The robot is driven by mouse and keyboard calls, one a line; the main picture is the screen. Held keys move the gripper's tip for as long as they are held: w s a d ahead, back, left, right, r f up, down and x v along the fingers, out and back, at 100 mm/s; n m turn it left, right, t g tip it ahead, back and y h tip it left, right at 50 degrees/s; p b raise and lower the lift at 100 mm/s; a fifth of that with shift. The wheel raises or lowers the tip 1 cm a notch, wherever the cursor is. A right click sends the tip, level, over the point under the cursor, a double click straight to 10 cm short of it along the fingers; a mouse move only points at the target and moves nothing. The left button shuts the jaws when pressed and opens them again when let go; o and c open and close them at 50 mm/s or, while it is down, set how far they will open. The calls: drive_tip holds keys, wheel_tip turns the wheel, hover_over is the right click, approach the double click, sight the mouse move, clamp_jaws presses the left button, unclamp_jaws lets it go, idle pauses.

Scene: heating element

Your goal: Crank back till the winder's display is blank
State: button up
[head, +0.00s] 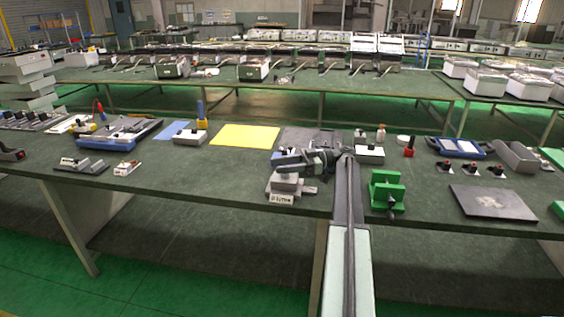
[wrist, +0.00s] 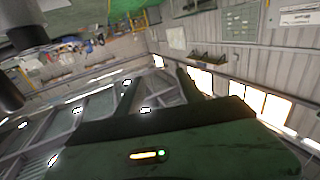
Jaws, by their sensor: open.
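A small grey device (head: 287,186), which looks like the winder, stands near the table's front edge in the head view. A pale plate (head: 281,199) on its front carries dark marks too small to read. A short grey part sticks out to its right; I cannot tell if this is the crank. My gripper (head: 282,160) is just above and behind the device, partly overlapping it, so contact is unclear. In the wrist view my gripper (wrist: 158,90) has its dark fingers spread with nothing between them. The winder is not clearly seen in that view.
A green clamp-like block (head: 387,190) stands right of my arm. A dark flat plate (head: 493,202) lies farther right. A yellow sheet (head: 245,135) lies behind the device. A white switch box (head: 126,168) is to the left.

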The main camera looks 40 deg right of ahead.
drive_tip(key=shift+a, duration=0.2)
drive_tip(key=shift+w+a+f, duration=0.1)
drive_tip(key=shift+a, duration=0.2)
drive_tip(key=c, duration=0.4)
drive_tip(key=a+f, duration=0.1)
drive_tip(key=a, duration=0.2)
drive_tip(key=a+f+m+g+h, duration=0.1)
drive_tip(key=a+f, duration=0.1)
drive_tip(key=a, duration=0.1)
drive_tip(key=w+a+f+m+g, duration=0.1)
drive_tip(key=a, duration=0.3)
drive_tip(key=shift+w+f+h, duration=0.1)
drive_tip(key=shift+f+h, duration=0.25)
drive_tip(key=shift+h, duration=0.05)
clamp_jaws()
drive_tip(key=s+a+f+m+g+h, duration=0.1)
drive_tip(key=s+a+f+m+h, duration=0.2)
drive_tip(key=a, duration=0.5)
drive_tip(key=s+a+f+m+g+h, duration=0.2)
drive_tip(key=s+a+f+m+h, duration=0.2)
drive_tip(key=a+f+h, duration=0.3)
drive_tip(key=s+a+f+m+g+h, duration=0.2)
drive_tip(key=s+a+f+m+h, duration=0.2)
drive_tip(key=a+f, duration=0.5)
drive_tip(key=shift+s+a+h, duration=0.4)
drive_tip(key=shift+s+a, duration=0.35)
